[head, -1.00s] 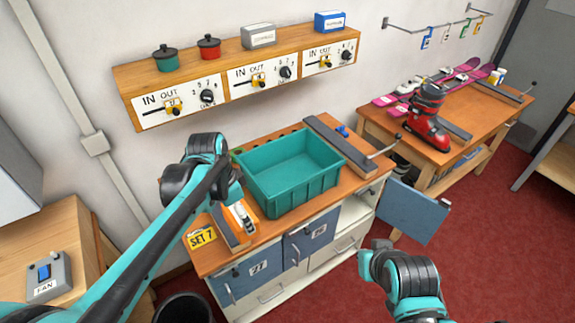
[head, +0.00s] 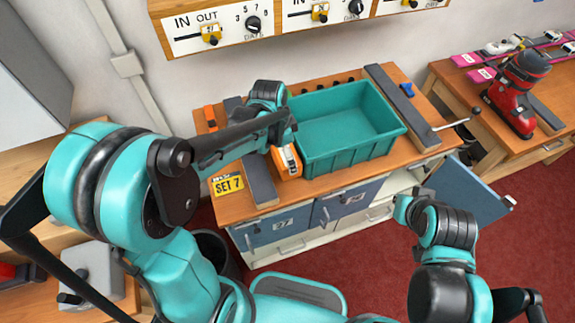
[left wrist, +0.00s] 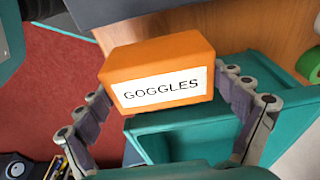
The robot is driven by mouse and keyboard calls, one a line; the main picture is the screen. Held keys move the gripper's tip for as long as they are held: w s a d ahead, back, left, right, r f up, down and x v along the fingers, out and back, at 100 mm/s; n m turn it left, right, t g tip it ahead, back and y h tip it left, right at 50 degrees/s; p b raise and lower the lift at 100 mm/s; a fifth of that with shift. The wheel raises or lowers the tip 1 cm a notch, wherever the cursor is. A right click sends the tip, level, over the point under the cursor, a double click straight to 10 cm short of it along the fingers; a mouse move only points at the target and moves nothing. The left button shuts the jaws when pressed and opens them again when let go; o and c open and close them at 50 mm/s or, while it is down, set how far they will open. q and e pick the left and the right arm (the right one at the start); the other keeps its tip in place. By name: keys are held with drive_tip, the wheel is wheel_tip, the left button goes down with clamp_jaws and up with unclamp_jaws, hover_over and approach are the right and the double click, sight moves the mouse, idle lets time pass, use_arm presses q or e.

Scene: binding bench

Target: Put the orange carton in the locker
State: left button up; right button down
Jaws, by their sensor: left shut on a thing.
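The orange carton (head: 288,161), with a white label reading GOGGLES, is at the front left of the teal bin in the head view. It fills the middle of the left wrist view (left wrist: 158,62). My left gripper (head: 287,143) is shut on it, with a finger on either side; I cannot tell whether it touches the bench. The locker's blue door (head: 468,190) stands open at the right end of the bench; its inside is mostly hidden. My right gripper (head: 404,207) is near the bench's front right, apart from the door; its fingers are not clear.
The teal bin (head: 345,130) takes up the middle of the bench top. Closed doors, one numbered 27 (head: 279,226), are below. A yellow SET 7 sign (head: 228,184) is at the front left. A second bench (head: 528,140) holds a red ski boot (head: 513,92).

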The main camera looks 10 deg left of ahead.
use_arm(q)
wheel_tip(320, 180, down, 6)
drive_tip(key=shift+r+b, duration=0.15)
drive_tip(key=shift+b, duration=0.7)
drive_tip(key=o, duration=1)
